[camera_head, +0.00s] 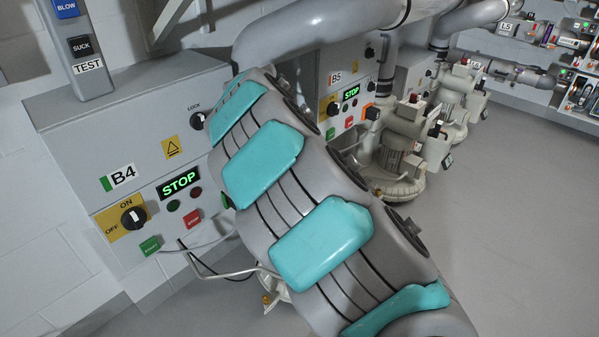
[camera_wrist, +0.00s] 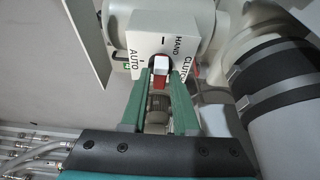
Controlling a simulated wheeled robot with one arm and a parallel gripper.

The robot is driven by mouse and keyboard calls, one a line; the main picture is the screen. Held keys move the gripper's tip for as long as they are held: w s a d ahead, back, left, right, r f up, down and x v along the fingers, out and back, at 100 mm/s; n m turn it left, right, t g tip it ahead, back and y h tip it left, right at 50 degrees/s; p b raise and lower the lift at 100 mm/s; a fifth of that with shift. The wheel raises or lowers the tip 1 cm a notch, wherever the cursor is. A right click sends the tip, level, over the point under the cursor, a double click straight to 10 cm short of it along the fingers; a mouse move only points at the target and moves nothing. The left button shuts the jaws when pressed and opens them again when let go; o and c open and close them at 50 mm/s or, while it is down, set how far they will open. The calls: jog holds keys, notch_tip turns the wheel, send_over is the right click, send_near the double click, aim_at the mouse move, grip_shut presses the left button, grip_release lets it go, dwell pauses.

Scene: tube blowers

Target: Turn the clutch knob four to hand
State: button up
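In the wrist view, a white clutch box (camera_wrist: 139,43) carries the words AUTO, HAND and CLUTCH. A knob (camera_wrist: 160,66) with a white top and a red lower part sits on its face, near the middle of the picture. My gripper (camera_wrist: 160,74) has two green fingers pointing at the box, one on each side of the knob. Whether they touch or squeeze it cannot be made out. In the head view my grey and turquoise arm covers the middle, and the gripper and clutch knob are hidden.
In the head view, the B4 cabinet (camera_head: 75,133) has a lit STOP display (camera_head: 179,184) and a black ON/OFF switch (camera_head: 133,216). The B5 cabinet (camera_head: 335,100) and a blower (camera_head: 395,165) stand behind. Grey floor (camera_head: 520,210) is clear at right. A thick pipe (camera_wrist: 285,95) runs close beside the fingers.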

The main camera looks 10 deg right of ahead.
jog(key=shift+o, duration=1.4)
jog(key=v, duration=0.7)
jog(key=shift+r+b, duration=0.4)
jog(key=s+d+r+n+g+y, duration=0.1)
jog(key=s+d, duration=0.2)
jog(key=s, duration=0.4)
jog(key=s+d+r+n, duration=0.1)
jog(key=s+d+r, duration=0.15)
jog(key=s, duration=0.35)
jog(key=s+f+n+g+y, duration=0.1)
jog(key=s+f+n, duration=0.1)
jog(key=s, duration=0.7)
jog(key=s+a+f+n+g+y, duration=0.1)
jog(key=s+f+n, duration=0.2)
jog(key=s, duration=0.7)
jog(key=s+a+f+n+g, duration=0.1)
jog(key=s+f+n, duration=0.2)
jog(key=s, duration=0.6)
jog(key=shift+s+f+n+g+y, duration=0.2)
jog(key=shift+s+n+g+y, duration=0.1)
jog(key=shift+n+y, duration=0.1)
